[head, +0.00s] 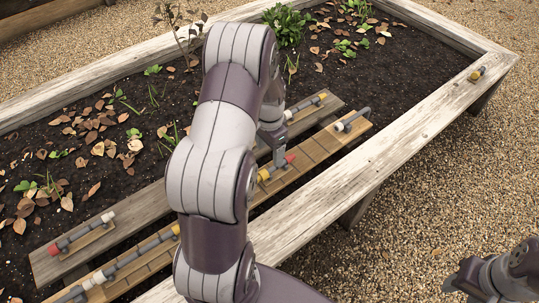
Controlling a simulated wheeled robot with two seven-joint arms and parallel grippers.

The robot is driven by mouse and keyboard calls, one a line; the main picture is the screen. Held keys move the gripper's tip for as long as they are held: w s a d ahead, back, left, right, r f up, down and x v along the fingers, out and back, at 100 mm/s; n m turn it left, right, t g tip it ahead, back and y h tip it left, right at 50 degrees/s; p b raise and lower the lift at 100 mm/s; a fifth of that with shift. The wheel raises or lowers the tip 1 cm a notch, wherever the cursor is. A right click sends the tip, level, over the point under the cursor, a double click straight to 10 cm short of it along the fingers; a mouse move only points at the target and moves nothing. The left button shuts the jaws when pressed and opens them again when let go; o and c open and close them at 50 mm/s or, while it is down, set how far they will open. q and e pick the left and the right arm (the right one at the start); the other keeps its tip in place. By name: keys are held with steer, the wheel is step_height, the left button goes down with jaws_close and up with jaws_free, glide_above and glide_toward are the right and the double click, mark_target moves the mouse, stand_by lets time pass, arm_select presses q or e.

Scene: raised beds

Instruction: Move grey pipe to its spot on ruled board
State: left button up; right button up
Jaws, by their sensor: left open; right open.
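The ruled board (330,141) is a tan plank with cross lines on the soil, partly hidden by my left arm. Grey pipe pieces lie along it: a long one (142,255) at the near left and a bent one (357,115) at the far right end. Other grey pipes with coloured ends lie on the plain plank behind: one (82,233) at left, one (304,106) at right. Which is the task's pipe I cannot tell. My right gripper (456,286) is open and empty at bottom right.
The bed's pale wooden rim (400,150) runs along the front right, with a small yellow-ended fitting (477,73) on it. Dry leaves (95,135) and green plants (287,24) are on the soil. Gravel (450,190) lies outside.

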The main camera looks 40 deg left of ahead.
arm_select(q)
steer(key=s+d+r+n, duration=0.1)
steer(key=s+d+r, duration=0.4)
steer(key=d, duration=0.3)
steer(key=s+d+r+n+t, duration=0.1)
steer(key=s+d+r+n, duration=0.1)
steer(key=s+d+r, duration=0.3)
steer(key=s+d, duration=0.1)
steer(key=d, duration=0.2)
steer(key=shift+s+d, duration=0.25)
steer(key=shift+s, duration=0.1)
